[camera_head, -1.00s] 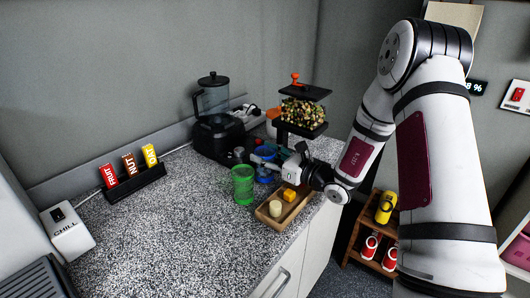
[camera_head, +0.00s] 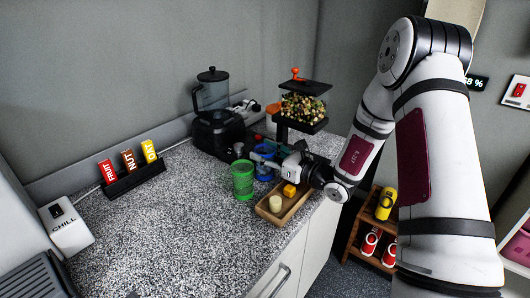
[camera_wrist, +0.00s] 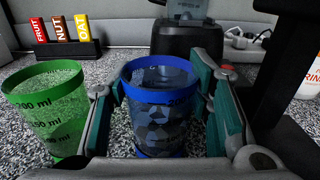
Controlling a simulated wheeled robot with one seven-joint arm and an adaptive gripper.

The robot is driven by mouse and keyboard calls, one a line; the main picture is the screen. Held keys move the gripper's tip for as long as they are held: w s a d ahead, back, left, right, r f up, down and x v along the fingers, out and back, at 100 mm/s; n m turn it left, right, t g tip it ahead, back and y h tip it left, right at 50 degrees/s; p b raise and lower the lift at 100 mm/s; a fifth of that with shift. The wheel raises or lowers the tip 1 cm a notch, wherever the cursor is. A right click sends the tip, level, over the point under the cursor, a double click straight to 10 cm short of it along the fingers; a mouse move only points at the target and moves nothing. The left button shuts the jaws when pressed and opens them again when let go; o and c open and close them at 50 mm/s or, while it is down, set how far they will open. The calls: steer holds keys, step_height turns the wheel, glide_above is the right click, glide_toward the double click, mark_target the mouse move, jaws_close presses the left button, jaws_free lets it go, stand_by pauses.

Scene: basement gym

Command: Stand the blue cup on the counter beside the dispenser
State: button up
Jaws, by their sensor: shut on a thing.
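The blue-rimmed clear cup (camera_head: 264,176) is upright at the counter (camera_head: 180,235), just right of the green cup. Whether its base touches the counter is hard to tell. My gripper (camera_head: 266,160) is shut on it, with teal pads on both sides of its wall in the wrist view (camera_wrist: 160,105). The dispenser (camera_head: 303,108), a dark stand with a clear bin of nuts and an orange knob, stands behind and right of the cup. Parts of the cup are hidden by my fingers in the head view.
The green cup (camera_head: 242,180) stands close at the left; it also shows in the wrist view (camera_wrist: 50,105). A wooden tray (camera_head: 268,216) with a yellow cube and a pale cylinder is in front. A black blender (camera_head: 213,130) is behind. The counter's left front is clear.

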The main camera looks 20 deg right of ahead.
steer(key=shift+f, duration=0.3)
steer(key=o, duration=1.2)
steer(key=shift+d, duration=0.1)
steer(key=shift+o, duration=0.2)
